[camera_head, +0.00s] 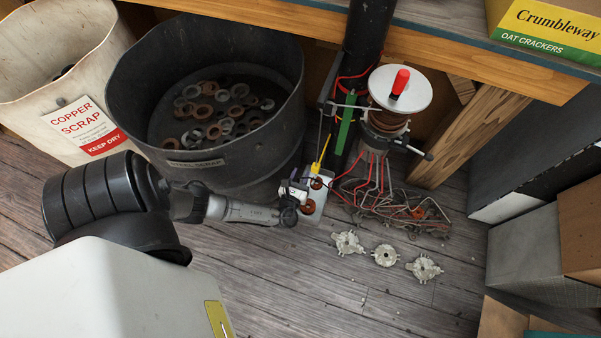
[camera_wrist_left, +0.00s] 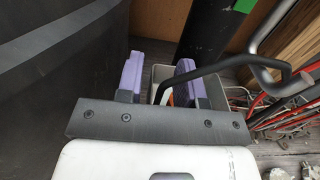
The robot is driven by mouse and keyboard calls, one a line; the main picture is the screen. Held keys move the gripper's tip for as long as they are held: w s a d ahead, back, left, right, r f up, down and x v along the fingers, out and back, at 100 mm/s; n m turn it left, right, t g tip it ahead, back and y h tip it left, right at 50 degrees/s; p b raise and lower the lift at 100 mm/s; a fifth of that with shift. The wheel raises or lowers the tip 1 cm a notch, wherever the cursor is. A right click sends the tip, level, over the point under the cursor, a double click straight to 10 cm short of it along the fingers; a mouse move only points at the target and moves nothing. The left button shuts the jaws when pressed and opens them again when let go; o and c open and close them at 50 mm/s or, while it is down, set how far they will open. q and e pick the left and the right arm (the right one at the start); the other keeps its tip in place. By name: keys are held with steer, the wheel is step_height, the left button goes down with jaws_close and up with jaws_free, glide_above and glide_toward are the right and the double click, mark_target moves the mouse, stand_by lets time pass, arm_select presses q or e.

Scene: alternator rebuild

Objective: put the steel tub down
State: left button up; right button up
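The dark steel tub (camera_head: 255,160), labelled as steel scrap, stands upright and appears to rest on the wooden floor. Rusty and grey rings lie inside it. Its dark wall fills the left of the left wrist view (camera_wrist_left: 45,85). My left gripper (camera_head: 296,197) is just right of the tub's lower front, apart from its rim. In the left wrist view its two purple-padded fingers (camera_wrist_left: 162,82) stand apart, with no part of the tub between them. A small pale tray (camera_head: 318,196) with copper-coloured pieces lies beneath the fingers. My right gripper is not in view.
A white copper scrap bin (camera_head: 60,80) stands to the left. A winding stand with a white disc (camera_head: 412,97) and crank is behind right. Tangled wires (camera_head: 405,212) and three metal castings (camera_head: 384,255) lie on the floor. The front floor is clear.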

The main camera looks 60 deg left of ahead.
arm_select(q)
steer(key=p+v, duration=0.1)
steer(key=v, duration=0.3)
steer(key=p+v, duration=0.2)
steer(key=v, duration=0.2)
steer(key=p+v, duration=0.2)
steer(key=v, duration=0.1)
steer(key=shift+s+d+r, duration=0.2)
steer(key=shift+d+r, duration=0.05)
steer(key=shift+d, duration=0.1)
steer(key=s+d+r+n+g+h, duration=0.3)
steer(key=d+r+n+h, duration=0.3)
steer(key=r+n, duration=0.5)
steer(key=s+d+r+n+g+h, duration=0.3)
steer(key=d+r+n+g+h, duration=0.2)
steer(key=r+n, duration=0.6)
steer(key=n+g+h, duration=0.1)
steer(key=n, duration=0.2)
steer(key=shift+d+h+p, duration=0.35)
steer(key=shift+h, duration=0.05)
